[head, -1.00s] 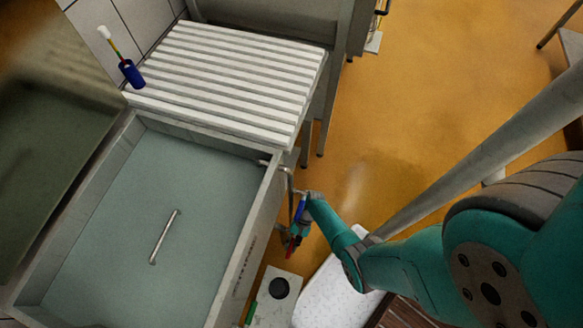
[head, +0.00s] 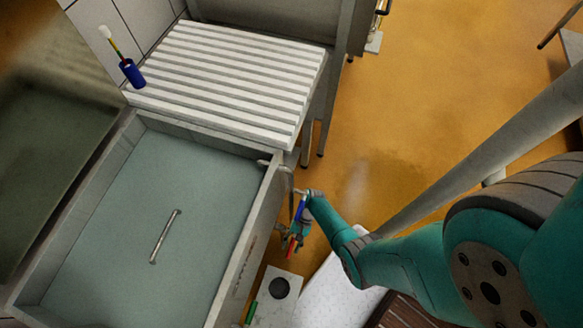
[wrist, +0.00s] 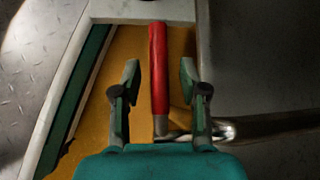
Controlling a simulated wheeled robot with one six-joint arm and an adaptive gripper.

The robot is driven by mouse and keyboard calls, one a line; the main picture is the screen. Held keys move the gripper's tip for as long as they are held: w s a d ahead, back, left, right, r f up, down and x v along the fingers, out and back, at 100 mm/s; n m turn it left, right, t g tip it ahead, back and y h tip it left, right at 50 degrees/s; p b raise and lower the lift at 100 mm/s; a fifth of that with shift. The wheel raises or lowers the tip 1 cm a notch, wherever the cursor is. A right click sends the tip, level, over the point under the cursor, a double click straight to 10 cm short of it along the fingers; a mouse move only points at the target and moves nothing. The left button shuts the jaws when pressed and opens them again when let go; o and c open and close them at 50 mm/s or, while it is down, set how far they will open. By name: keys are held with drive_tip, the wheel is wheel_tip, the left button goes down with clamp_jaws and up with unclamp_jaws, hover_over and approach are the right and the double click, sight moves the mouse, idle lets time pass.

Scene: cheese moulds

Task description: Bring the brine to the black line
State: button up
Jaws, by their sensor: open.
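The brine is a grey-green liquid (head: 120,215) filling much of the open tank (head: 258,222) at the left of the head view. Small dark marks show on the tank's right wall, but I cannot pick out a clear black line. A red lever handle (wrist: 158,70) on a metal pipe fitting shows in the wrist view; in the head view its red tip (head: 291,244) is small, beside the tank. My gripper (wrist: 158,80) is open, with one finger on each side of the red handle and gaps between. In the head view my gripper (head: 298,238) is small and partly hidden.
A bent metal pipe (head: 283,170) reaches over the tank's right rim. A metal rod (head: 165,236) lies in the brine. A white slatted rack (head: 225,85) and a blue cup (head: 131,74) stand behind the tank. The orange floor at right is largely clear.

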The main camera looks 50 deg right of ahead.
drive_tip(key=v, duration=1.2)
idle(1.6)
drive_tip(key=s+a+f+n+t+h, duration=0.2)
drive_tip(key=s+a+f+h, duration=0.2)
drive_tip(key=s+a, duration=0.1)
drive_tip(key=s+a+r+n+t+h, duration=0.2)
drive_tip(key=s+r+n+t+h, duration=0.15)
drive_tip(key=s+r, duration=0.2)
drive_tip(key=s+r+n+t, duration=0.1)
drive_tip(key=r+n+t, duration=0.1)
drive_tip(key=r, duration=1.2)
drive_tip(key=s+r+n+t+h, duration=0.1)
drive_tip(key=r+t, duration=0.4)
drive_tip(key=r, duration=0.9)
drive_tip(key=s+a+r+n+t, duration=0.1)
drive_tip(key=r+n+t, duration=0.3)
drive_tip(key=r, duration=1)
drive_tip(key=shift+s+r, duration=0.15)
drive_tip(key=shift+s, duration=0.2)
drive_tip(key=shift+a, duration=0.25)
